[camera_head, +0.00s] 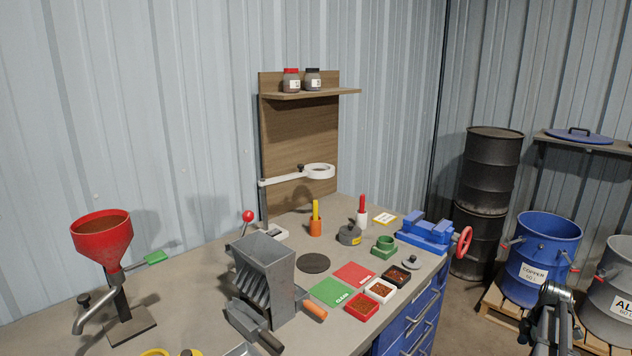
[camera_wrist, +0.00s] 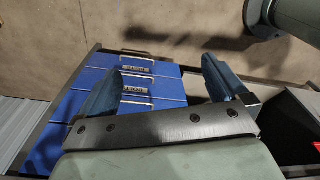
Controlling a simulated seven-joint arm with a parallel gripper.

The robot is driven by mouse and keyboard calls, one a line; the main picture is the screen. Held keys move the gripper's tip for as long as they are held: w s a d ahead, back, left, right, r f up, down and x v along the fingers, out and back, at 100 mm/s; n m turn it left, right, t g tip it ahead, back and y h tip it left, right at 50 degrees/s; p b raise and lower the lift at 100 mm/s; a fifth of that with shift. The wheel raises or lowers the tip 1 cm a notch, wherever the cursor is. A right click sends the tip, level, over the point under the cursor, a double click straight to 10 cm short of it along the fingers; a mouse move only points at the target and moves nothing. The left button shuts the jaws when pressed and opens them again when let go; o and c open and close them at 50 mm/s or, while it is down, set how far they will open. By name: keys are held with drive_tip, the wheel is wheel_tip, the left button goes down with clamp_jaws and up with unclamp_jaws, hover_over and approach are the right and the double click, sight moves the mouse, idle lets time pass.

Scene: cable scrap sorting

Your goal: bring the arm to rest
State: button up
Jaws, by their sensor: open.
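My gripper (camera_wrist: 162,66) shows in the wrist view with its two blue fingers spread wide apart and nothing between them. Below and beyond the fingers are the blue drawer fronts (camera_wrist: 145,85) of the workbench, with metal handles and labels, and the concrete floor. In the head view a dark metal part of my arm stands at the lower right, in front of the barrels and clear of the bench.
The workbench (camera_head: 200,262) holds a red funnel (camera_head: 102,240), a grey slotted hopper (camera_head: 266,262), small trays and a blue vise (camera_head: 425,232). A blue copper barrel (camera_head: 540,250) and a grey barrel (camera_head: 612,285) stand on a pallet at right. Dark drums (camera_head: 492,165) stand behind.

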drive_tip(key=s+d+f+m, duration=0.3)
drive_tip(key=s+d+f, duration=0.3)
drive_tip(key=s, duration=0.4)
drive_tip(key=s+d+f+m, duration=0.3)
drive_tip(key=s+d+f, duration=0.25)
drive_tip(key=s, duration=0.45)
drive_tip(key=s+f+m+y, duration=0.1)
drive_tip(key=s+f+m, duration=0.3)
drive_tip(key=s+f, duration=0.6)
drive_tip(key=w+a+f+m+g, duration=0.1)
drive_tip(key=w+a+f, duration=0.15)
drive_tip(key=a, duration=0.85)
drive_tip(key=w+a+f+g, duration=0.15)
drive_tip(key=a+f, duration=0.25)
drive_tip(key=a, duration=0.7)
drive_tip(key=w+a+f+m+g, duration=0.15)
drive_tip(key=a+f, duration=0.25)
drive_tip(key=a, duration=0.7)
drive_tip(key=s+a+f+g+h, duration=0.1)
drive_tip(key=s+a, duration=0.5)
drive_tip(key=a, duration=0.5)
drive_tip(key=s+a+f+g, duration=0.2)
drive_tip(key=s+a, duration=0.5)
drive_tip(key=a, duration=0.5)
drive_tip(key=shift+m+h, duration=0.35)
drive_tip(key=shift+h, duration=0.05)
drive_tip(key=shift+f, duration=0.1)
